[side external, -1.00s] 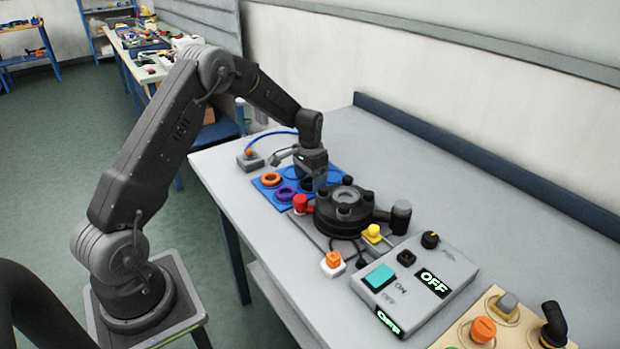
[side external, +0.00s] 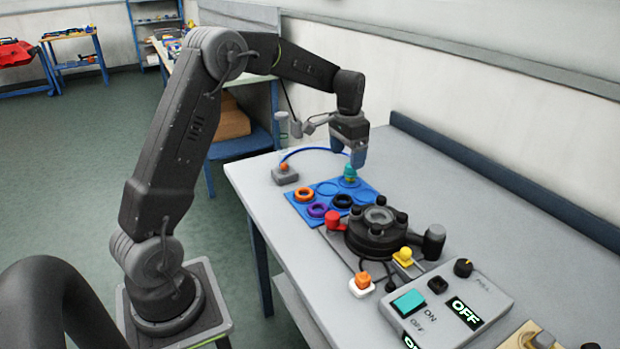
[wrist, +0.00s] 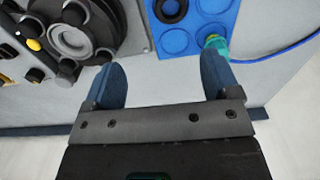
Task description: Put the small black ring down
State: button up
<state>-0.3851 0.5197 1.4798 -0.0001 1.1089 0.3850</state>
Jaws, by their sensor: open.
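The small black ring (side external: 342,201) lies flat in a round recess of the blue tray (side external: 364,191). It also shows at the top of the wrist view (wrist: 170,9). My gripper (side external: 357,160) is open and empty, above the far edge of the tray and apart from the ring. In the wrist view my two blue fingers (wrist: 163,75) are wide apart with only bare table between them.
An orange ring (side external: 304,195) and a purple ring (side external: 317,210) lie in the tray. A teal fitting (side external: 350,174) with a blue hose (side external: 305,150) stands near my fingers.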

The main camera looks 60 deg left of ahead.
jog(key=s+d+r+t, duration=0.2)
jog(key=s+d+r, duration=0.8)
jog(key=d, duration=0.1)
jog(key=s+d+t, duration=0.1)
jog(key=s+d, duration=0.1)
jog(key=s, duration=0.3)
jog(key=s+d+t, duration=0.1)
jog(key=s+d, duration=0.2)
jog(key=s, duration=0.3)
jog(key=s+d+f+t, duration=0.1)
jog(key=s+d, duration=0.2)
jog(key=s, duration=0.3)
